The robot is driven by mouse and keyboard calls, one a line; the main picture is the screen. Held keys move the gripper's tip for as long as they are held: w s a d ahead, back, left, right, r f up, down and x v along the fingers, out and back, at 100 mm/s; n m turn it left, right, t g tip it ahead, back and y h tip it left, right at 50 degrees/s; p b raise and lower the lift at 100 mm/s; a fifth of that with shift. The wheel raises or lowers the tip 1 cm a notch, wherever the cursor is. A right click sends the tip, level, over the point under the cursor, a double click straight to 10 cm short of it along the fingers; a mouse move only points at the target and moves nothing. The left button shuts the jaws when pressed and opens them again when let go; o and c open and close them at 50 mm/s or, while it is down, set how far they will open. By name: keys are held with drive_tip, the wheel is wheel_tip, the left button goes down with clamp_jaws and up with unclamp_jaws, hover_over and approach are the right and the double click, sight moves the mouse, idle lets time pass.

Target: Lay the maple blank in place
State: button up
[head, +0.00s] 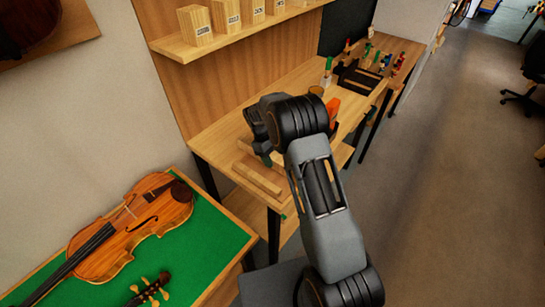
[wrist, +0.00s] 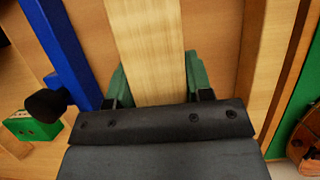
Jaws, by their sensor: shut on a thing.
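The maple blank (wrist: 148,45) is a pale, straight-grained strip in the wrist view. It runs from between my fingers to the top edge of the picture. My gripper (wrist: 155,82) has green-padded fingers, one on each side of the blank, and is shut on it. In the head view my arm hides most of the gripper, which is over the near end of the workbench (head: 215,139). I cannot pick out the blank with certainty there, nor tell whether it touches the surface under it.
A blue bar (wrist: 62,45) with a dark knob (wrist: 45,105) stands close left of the gripper in the wrist view. A wooden rail (head: 258,179) lies along the bench's near end. A violin (head: 135,228) lies on a green-topped table (head: 205,262). Tools crowd the bench's far end.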

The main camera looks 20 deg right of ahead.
drive_tip(key=shift+f, duration=0.15)
drive_tip(key=shift+f, duration=0.2)
drive_tip(key=o, duration=1.2)
